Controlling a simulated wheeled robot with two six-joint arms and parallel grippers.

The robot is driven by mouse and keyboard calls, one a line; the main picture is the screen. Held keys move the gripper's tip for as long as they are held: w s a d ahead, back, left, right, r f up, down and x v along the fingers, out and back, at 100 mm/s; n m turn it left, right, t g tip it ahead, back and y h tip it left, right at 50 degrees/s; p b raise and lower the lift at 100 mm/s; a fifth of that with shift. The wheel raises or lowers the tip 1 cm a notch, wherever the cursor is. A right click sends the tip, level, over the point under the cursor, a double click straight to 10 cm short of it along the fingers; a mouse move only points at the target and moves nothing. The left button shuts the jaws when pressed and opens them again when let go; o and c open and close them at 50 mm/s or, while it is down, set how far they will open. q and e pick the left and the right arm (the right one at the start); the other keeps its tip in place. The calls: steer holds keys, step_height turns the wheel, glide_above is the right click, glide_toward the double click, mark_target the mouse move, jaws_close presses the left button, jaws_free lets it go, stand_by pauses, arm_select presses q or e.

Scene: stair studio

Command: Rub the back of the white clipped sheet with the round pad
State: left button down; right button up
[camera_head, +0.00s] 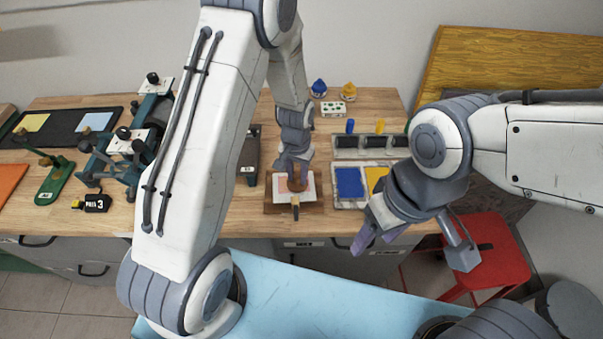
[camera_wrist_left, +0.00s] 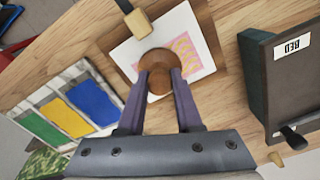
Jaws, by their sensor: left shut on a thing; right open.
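The white sheet (camera_head: 309,187) lies on a brown wooden board (camera_head: 311,208) on the bench, with a pink and yellow pattern showing on it. A clip holds its near edge. In the left wrist view the sheet (camera_wrist_left: 186,24) and the clip (camera_wrist_left: 138,22) show again. My left gripper (camera_head: 294,175) is shut on the round brown pad (camera_wrist_left: 157,60), which is over the sheet. I cannot tell if the pad touches the paper. My right gripper (camera_head: 412,255) is open and empty, in front of the bench's near edge, to the right of the sheet.
Ink slabs in blue (camera_head: 349,182) and yellow (camera_head: 376,178) lie right of the board. A dark box marked BED (camera_wrist_left: 285,70) stands on its other side. A red stool (camera_head: 490,255) is at right.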

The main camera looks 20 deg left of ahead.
arm_select(q)
steer(key=shift+a, duration=0.2)
steer(key=shift+s+a, duration=0.35)
steer(key=shift+a, duration=0.4)
steer(key=shift+s+a, duration=0.2)
steer(key=shift+a, duration=0.3)
steer(key=shift+s+a, duration=0.15)
steer(key=shift+a, duration=0.3)
step_height(320, 180, up, 7)
steer(key=p, duration=0.5)
steer(key=shift+p, duration=0.4)
